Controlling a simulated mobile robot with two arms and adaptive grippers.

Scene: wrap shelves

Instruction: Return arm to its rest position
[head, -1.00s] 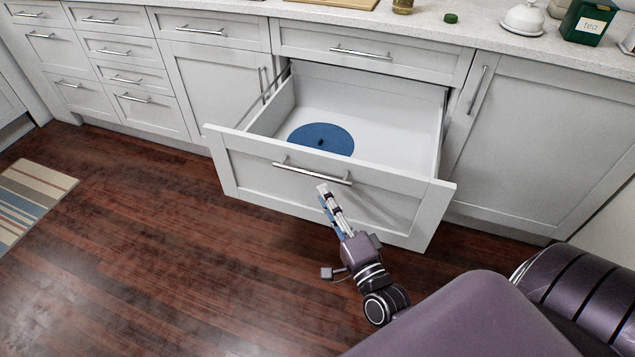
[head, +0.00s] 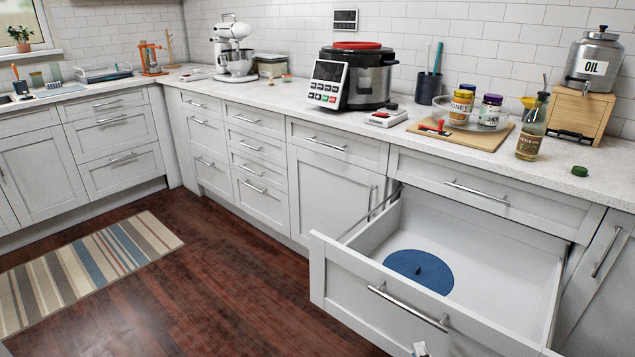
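My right gripper (head: 420,349) shows only as a small fingertip at the bottom edge of the head view, in front of the open drawer's front panel. The rest of it and its arm are out of frame, so I cannot tell whether it is open or shut. The drawer (head: 395,306) is pulled out from the lower cabinet. A round blue lid-like disc (head: 420,268) with a small dark knob lies flat inside it. My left gripper is not in view.
The counter above holds a cutting board (head: 462,133) with jars, an oil bottle (head: 532,127), a pressure cooker (head: 357,76) and a stand mixer (head: 234,50). A striped rug (head: 95,262) lies on the wooden floor at left. The floor left of the drawer is clear.

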